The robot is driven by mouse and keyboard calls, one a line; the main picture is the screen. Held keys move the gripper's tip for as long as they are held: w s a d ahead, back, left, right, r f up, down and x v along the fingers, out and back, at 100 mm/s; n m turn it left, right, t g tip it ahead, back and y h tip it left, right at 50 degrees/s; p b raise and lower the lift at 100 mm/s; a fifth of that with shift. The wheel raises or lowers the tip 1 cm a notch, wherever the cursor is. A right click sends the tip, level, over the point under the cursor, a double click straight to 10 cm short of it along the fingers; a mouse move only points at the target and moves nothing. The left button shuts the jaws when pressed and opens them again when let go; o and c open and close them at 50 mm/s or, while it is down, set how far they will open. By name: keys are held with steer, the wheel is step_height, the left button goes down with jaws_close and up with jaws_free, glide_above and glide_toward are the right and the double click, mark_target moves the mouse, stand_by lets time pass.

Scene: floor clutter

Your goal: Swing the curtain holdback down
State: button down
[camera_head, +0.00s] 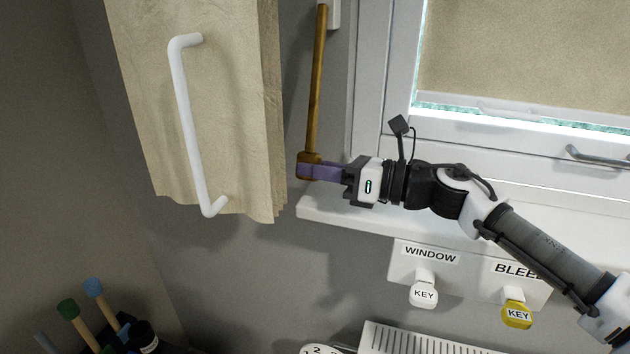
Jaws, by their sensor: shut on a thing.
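The curtain holdback is a long brass-coloured bar (316,85) hanging almost straight down from a white mount (334,14) at the top. Its lower end is a wider brown block. My gripper (318,172) reaches in from the right and its purple fingers are shut on that lower end. The fingers partly cover the block. To the left, a beige curtain or panel (245,110) hangs beside the bar, with a white bar handle (188,120) on its front.
A window with a beige blind (525,50) and white sill (325,208) lies behind my arm. Below are a white WINDOW key (424,292), a yellow BLEED key (517,312) and a radiator (410,342). Coloured-tipped sticks (85,315) stand at lower left.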

steer(key=shift+w+d+f+n+b, duration=0.2)
steer(key=shift+w+n+b, duration=0.1)
steer(key=shift+w+b, duration=0.25)
steer(key=c, duration=1.3)
jaws_free()
steer(key=shift+d, duration=0.1)
steer(key=b+v, duration=0.4)
steer(key=v, duration=0.9)
steer(key=shift+s+d, duration=0.15)
steer(key=shift+d, duration=0.15)
steer(key=shift+c, duration=0.3)
